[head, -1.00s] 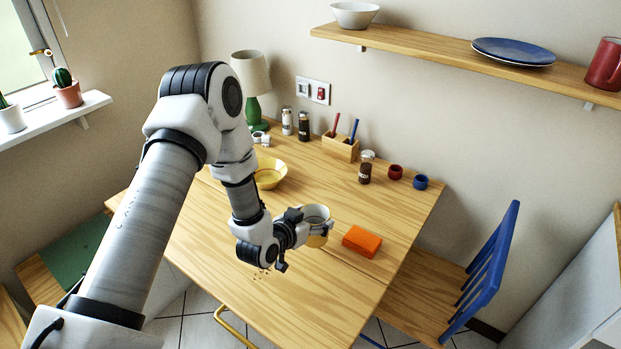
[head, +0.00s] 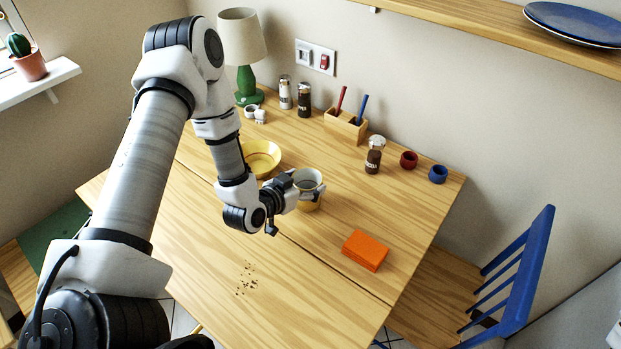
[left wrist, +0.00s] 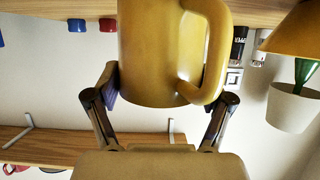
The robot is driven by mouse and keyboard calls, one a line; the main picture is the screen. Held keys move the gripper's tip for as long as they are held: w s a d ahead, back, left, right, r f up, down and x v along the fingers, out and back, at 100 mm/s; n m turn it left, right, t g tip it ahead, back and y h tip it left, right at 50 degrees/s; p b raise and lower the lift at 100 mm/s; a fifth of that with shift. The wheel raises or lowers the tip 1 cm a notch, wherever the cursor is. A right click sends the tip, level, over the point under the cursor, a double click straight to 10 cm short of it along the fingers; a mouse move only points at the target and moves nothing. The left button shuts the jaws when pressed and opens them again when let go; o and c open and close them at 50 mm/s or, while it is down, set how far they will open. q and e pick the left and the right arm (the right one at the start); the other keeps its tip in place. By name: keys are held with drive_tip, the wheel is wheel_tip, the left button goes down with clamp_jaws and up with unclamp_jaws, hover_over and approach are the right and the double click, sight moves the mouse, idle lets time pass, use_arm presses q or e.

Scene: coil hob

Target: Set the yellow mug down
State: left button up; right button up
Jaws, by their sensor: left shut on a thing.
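The yellow mug (head: 311,204) is at the middle of the wooden table, right of the yellow bowl (head: 262,158). It looks upright with its pale inside showing. My left gripper (head: 292,193) is shut on it from the left. In the left wrist view, which looks upside down, the mug (left wrist: 155,55) sits between the two fingers, its handle on the right. I cannot tell whether its base touches the table. My right gripper is not in view.
An orange box (head: 365,250) lies right of the mug. Crumbs (head: 247,280) lie nearer the front. A dark-bodied jar (head: 374,157), a red pot (head: 409,160), a blue pot (head: 438,174) and a pen holder (head: 346,126) stand toward the back.

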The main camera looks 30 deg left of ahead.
use_arm(q)
drive_tip(key=shift+w+f, duration=0.35)
drive_tip(key=shift+f, duration=0.1)
drive_tip(key=o, duration=1.2)
drive_tip(key=shift+s, duration=0.1)
drive_tip(key=shift+o, duration=0.2)
drive_tip(key=shift+s+r, duration=0.15)
drive_tip(key=shift+s, duration=0.05)
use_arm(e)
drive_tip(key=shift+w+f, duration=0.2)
use_arm(q)
drive_tip(key=shift+w, duration=0.15)
drive_tip(key=p+v, duration=0.3)
drive_tip(key=v, duration=0.9)
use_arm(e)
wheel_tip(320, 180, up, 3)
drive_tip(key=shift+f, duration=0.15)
